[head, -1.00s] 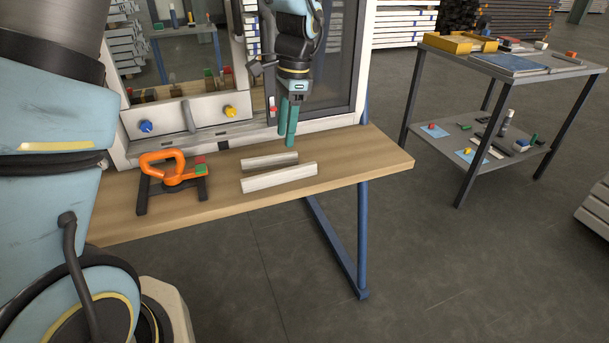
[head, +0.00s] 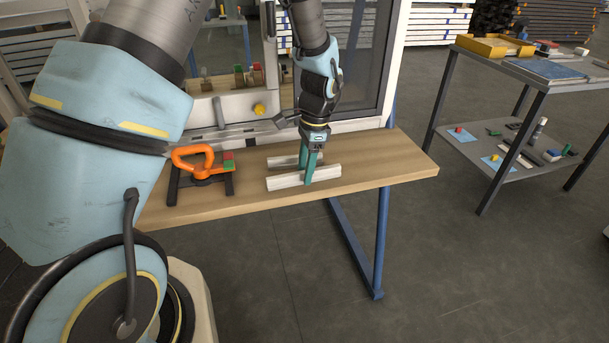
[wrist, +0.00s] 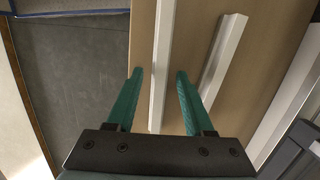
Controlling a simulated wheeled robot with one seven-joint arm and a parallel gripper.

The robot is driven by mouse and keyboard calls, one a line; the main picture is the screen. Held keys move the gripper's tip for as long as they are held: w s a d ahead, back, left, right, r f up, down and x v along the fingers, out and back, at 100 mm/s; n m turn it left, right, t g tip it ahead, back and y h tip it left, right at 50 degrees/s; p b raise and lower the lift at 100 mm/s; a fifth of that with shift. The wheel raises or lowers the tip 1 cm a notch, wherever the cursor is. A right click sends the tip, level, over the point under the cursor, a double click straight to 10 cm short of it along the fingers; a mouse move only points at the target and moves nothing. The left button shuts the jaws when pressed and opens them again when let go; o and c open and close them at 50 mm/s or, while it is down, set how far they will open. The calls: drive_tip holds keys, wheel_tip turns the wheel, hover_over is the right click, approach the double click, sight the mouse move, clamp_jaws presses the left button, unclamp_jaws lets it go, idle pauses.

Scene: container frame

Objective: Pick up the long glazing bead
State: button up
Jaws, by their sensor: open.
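Two pale beads lie side by side on the wooden bench top (head: 400,172). The front one, the long glazing bead (head: 285,181), looks longer than the short bead (head: 280,161) behind it. My gripper (head: 305,175) points down at the long bead, with one teal finger on its near side and the other on its far side. In the wrist view, the long bead (wrist: 162,60) runs between the open fingers of my gripper (wrist: 159,72), with a gap on each side. The short bead (wrist: 222,60) lies outside the right finger.
An orange-handled tool (head: 200,165) with black feet stands left of the beads. A white window frame (head: 365,133) rises behind them. The bench's right end is clear. A grey two-level trolley (head: 560,85) with small items stands apart at the right.

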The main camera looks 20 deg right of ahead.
clamp_jaws()
idle(0.3)
idle(0.3)
